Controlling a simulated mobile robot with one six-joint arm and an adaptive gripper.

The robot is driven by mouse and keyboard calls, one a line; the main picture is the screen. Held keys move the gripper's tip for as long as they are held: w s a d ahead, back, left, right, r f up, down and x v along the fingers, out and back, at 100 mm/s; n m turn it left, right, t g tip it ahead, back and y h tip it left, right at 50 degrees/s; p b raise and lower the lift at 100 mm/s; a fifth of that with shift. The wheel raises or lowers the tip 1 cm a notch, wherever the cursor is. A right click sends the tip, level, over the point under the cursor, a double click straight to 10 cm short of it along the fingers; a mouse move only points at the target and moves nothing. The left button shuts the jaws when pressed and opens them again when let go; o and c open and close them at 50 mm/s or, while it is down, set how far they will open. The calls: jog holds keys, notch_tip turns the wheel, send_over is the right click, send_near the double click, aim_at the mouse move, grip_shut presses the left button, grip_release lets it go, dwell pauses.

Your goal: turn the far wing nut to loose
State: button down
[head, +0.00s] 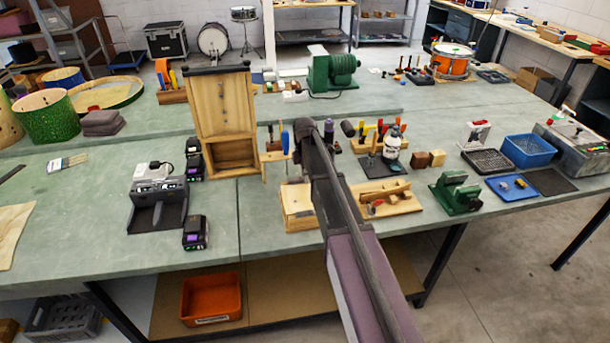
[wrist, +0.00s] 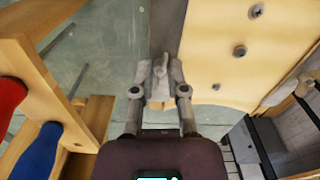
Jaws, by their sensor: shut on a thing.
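In the wrist view, my gripper (wrist: 160,88) reaches up from the bottom edge with a finger on either side of a small grey wing nut (wrist: 160,70). The fingers are closed on it. A pale wooden panel (wrist: 225,60) with several round bolt heads lies just right of the nut. The fingers hide part of the nut, and I cannot tell how far it is turned. In the head view, my arm covers the place where the gripper works, so neither the fingers nor the nut shows clearly there.
In the wrist view, a wooden rack (wrist: 65,100) with red and blue handles stands close on the left. In the head view, a tall wooden cabinet (head: 222,105) stands left of my arm. A wooden box (head: 298,207) and a white bottle (head: 392,143) are near the arm.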

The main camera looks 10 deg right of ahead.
jog(key=shift+s+n, duration=0.15)
jog(key=shift+n, duration=0.15)
jog(key=c, duration=0.7)
grip_release()
jog(key=shift+o, duration=0.2)
jog(key=shift+m, duration=0.5)
